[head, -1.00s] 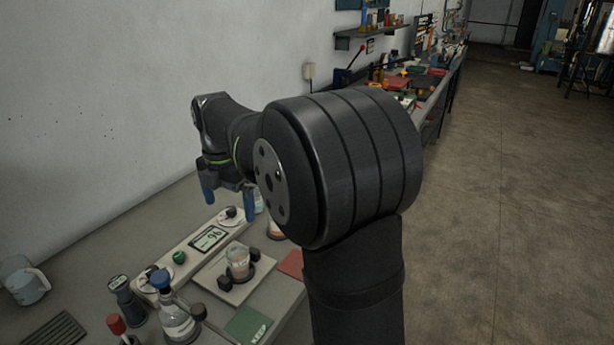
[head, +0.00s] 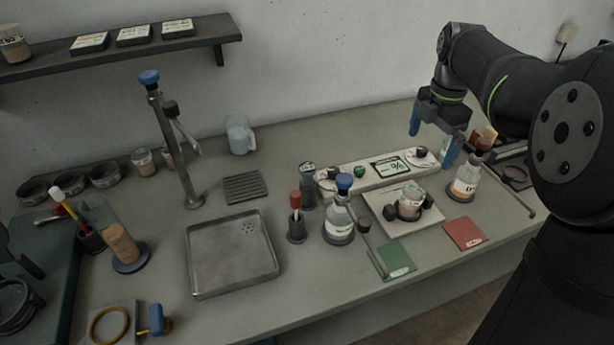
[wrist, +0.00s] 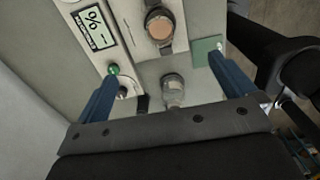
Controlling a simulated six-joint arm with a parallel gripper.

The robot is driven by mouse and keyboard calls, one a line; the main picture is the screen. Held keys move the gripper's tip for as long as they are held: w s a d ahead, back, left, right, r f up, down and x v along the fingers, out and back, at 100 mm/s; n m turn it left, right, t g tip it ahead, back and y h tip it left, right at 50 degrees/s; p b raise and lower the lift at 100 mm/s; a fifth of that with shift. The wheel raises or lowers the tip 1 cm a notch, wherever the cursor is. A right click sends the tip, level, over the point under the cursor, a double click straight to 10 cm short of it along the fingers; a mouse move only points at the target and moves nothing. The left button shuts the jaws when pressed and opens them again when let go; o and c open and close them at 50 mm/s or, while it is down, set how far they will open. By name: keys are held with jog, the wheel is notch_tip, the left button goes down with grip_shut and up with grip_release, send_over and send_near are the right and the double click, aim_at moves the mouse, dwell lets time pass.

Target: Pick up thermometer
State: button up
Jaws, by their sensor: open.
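No thermometer can be told for certain. A red-topped piece (head: 295,199) stands upright in a small dark holder (head: 296,231) at the middle of the bench and may be it. A dark upright piece with a pale top (head: 307,184) stands just behind it. My gripper (head: 433,137) is open and empty, with blue fingers, above the back right of the bench, well to the right of both. In the wrist view my gripper (wrist: 163,66) shows its two blue fingers wide apart, with nothing between them.
A blue-capped flask (head: 338,224) stands close right of the red-topped piece. A white unit with a display (head: 391,166), a beaker (head: 410,202) and an orange-labelled bottle (head: 463,184) stand further right. A metal tray (head: 203,284) lies left. A tall metal stand (head: 180,160) rises behind it.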

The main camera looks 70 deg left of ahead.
jog(key=c, duration=0.7)
notch_tip(320, 180, up, 3)
jog(key=m, duration=2)
send_over(308, 168)
jog(key=f, duration=1.2)
jog(key=shift+a, duration=0.3)
jog(key=shift+d+f, duration=0.15)
jog(key=shift+f, duration=1.15)
jog(key=shift+d+f, duration=0.1)
jog(key=shift+f, duration=1.15)
